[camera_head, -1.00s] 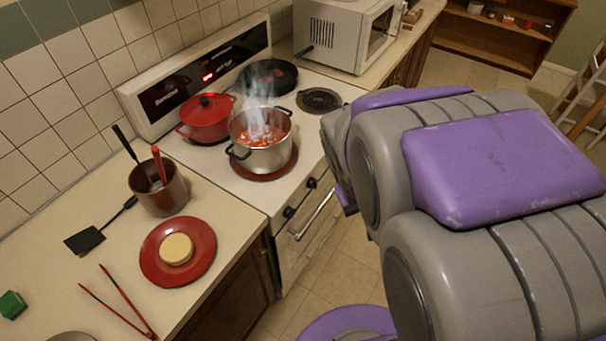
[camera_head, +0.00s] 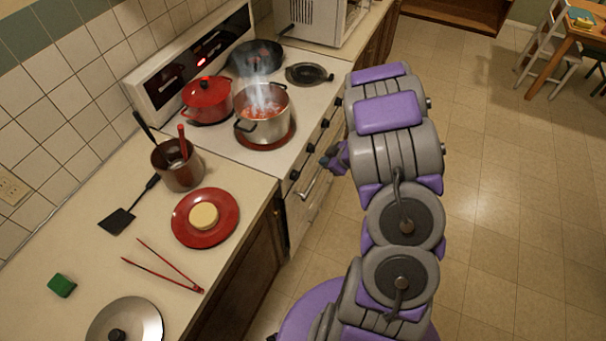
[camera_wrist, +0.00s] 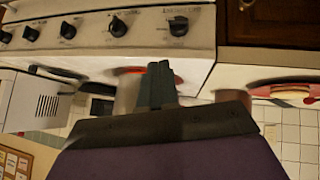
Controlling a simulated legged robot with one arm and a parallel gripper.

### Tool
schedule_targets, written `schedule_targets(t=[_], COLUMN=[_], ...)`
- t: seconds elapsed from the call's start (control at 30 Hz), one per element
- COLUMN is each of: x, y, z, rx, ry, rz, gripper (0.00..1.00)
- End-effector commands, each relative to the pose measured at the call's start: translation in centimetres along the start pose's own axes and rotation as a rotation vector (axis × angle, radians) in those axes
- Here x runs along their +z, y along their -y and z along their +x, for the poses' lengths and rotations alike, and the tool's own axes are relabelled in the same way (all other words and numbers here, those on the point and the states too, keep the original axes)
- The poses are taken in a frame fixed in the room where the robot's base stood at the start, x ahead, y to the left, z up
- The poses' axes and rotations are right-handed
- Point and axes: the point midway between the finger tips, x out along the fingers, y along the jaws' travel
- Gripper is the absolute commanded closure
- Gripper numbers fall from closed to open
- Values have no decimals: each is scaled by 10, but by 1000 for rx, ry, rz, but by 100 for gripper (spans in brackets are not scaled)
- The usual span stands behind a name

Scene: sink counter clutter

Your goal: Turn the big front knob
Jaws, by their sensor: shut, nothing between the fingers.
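The white stove (camera_head: 228,146) has a row of dark knobs along its front panel. The nearest knob (camera_head: 294,174) shows in the head view, above the oven handle. In the wrist view the end knob (camera_wrist: 178,26) looks slightly larger than the neighbouring knob (camera_wrist: 118,26); several more run left. My gripper (camera_head: 327,160) is in front of the stove, apart from the knobs as far as I can tell. In the wrist view its fingers (camera_wrist: 157,72) are together and empty, below the end knob in the picture.
A steaming pot (camera_head: 263,126) and a red lidded pot (camera_head: 207,101) stand on the stove. The counter holds a utensil crock (camera_head: 178,174), a red plate (camera_head: 184,234), red tongs (camera_head: 165,268) and a lid (camera_head: 126,326). The floor (camera_head: 490,200) at right is open.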

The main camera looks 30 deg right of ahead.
Motion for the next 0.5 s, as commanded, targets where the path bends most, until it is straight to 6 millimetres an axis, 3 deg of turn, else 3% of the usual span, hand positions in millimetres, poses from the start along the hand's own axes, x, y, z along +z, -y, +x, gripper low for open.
schedule_targets(t=[0.1, 0.2, 0.37, 0.5], x=[-1, -1, 1, -1], y=[22, 30, 32, 34], z=[7, 10, 23, 45], rx=[-71, -99, -114, -113], ry=[-69, -99, -113, -114], rz=[12, 16, 21, 21], gripper=[100, 100, 100, 100])
